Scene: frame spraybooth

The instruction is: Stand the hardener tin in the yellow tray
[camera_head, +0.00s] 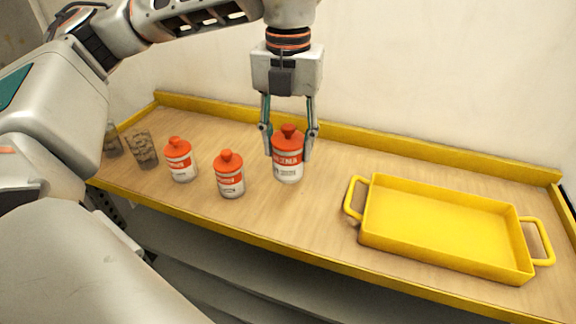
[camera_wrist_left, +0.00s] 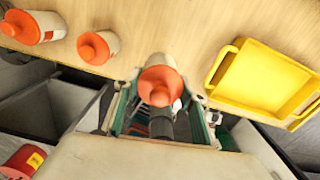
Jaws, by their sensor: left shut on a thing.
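My left gripper (camera_head: 288,152) points down and is shut on a white tin with an orange cap and band, the hardener tin (camera_head: 288,172). Its fingers stand on either side of the tin and cover part of the label. The tin is upright, at or just above the bench; I cannot tell whether its base touches. In the left wrist view its orange cap (camera_wrist_left: 160,86) shows between the fingers. The yellow tray (camera_head: 440,222) lies empty to the right, with a handle at each end; it also shows in the wrist view (camera_wrist_left: 262,80). My right gripper is not in view.
Two similar orange-capped tins, one nearer (camera_head: 230,178) and one farther left (camera_head: 180,162), stand left of the held tin. Glass jars (camera_head: 144,150) stand at the far left. A yellow raised edge (camera_head: 400,150) runs along the back wall. Bench between held tin and tray is clear.

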